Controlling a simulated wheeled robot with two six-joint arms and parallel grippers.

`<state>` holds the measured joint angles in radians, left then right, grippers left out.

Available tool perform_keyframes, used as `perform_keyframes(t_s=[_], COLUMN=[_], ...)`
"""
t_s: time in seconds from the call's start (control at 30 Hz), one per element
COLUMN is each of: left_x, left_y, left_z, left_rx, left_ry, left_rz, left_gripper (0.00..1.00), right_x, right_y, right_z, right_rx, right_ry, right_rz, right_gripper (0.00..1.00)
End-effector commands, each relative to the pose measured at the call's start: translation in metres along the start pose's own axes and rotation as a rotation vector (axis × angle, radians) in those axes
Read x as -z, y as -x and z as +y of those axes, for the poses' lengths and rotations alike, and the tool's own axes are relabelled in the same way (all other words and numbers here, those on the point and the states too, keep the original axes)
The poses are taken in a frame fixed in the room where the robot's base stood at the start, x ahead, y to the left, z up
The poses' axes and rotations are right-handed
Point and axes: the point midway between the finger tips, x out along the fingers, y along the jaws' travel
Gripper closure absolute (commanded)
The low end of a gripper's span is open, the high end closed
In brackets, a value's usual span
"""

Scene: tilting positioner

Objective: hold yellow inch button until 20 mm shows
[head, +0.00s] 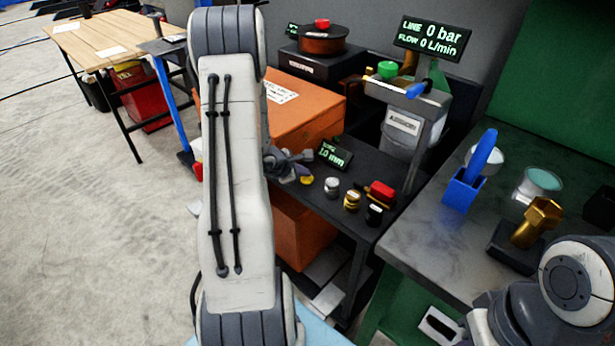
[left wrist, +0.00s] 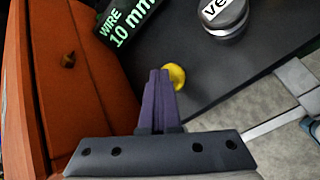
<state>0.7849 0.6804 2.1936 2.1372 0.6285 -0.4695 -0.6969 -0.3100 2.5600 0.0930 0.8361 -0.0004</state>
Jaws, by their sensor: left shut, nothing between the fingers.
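The yellow inch button (head: 306,180) is on the dark bench top, and it also shows in the left wrist view (left wrist: 176,77). My left gripper (head: 304,157) is shut and empty; in the left wrist view its closed fingertips (left wrist: 160,74) are right beside the button and overlap its left edge. I cannot tell whether they touch it or press it. The wire display (head: 336,154) reads 10 mm, and the same reading shows in the left wrist view (left wrist: 127,22). My right gripper is out of view; only part of that arm shows at lower right.
A silver knob (head: 331,187), a brass knob (head: 352,200), a black knob (head: 374,214) and a red part (head: 382,190) stand right of the button. An orange cabinet (head: 312,108) is behind. A line display (head: 430,38) reads 0 bar. A grey bench (head: 425,240) is at right.

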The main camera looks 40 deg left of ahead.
Motion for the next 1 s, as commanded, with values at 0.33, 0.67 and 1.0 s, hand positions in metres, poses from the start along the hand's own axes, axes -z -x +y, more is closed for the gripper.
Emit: perform_keyframes(t_s=[0.33,0.67,1.0], left_x=[0.000,-0.005,-0.009], left_y=[0.000,0.007,0.012], left_z=[-0.001,0.005,0.009], left_rx=[0.001,0.000,0.000], left_ry=[0.000,0.000,0.000], left_rz=[0.001,0.001,0.000], left_gripper=[1.00,1.00,1.00], right_x=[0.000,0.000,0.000], right_y=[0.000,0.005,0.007], right_z=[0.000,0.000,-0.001], right_rx=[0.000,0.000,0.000], right_ry=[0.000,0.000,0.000], right_rz=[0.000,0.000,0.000], right_gripper=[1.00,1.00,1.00])
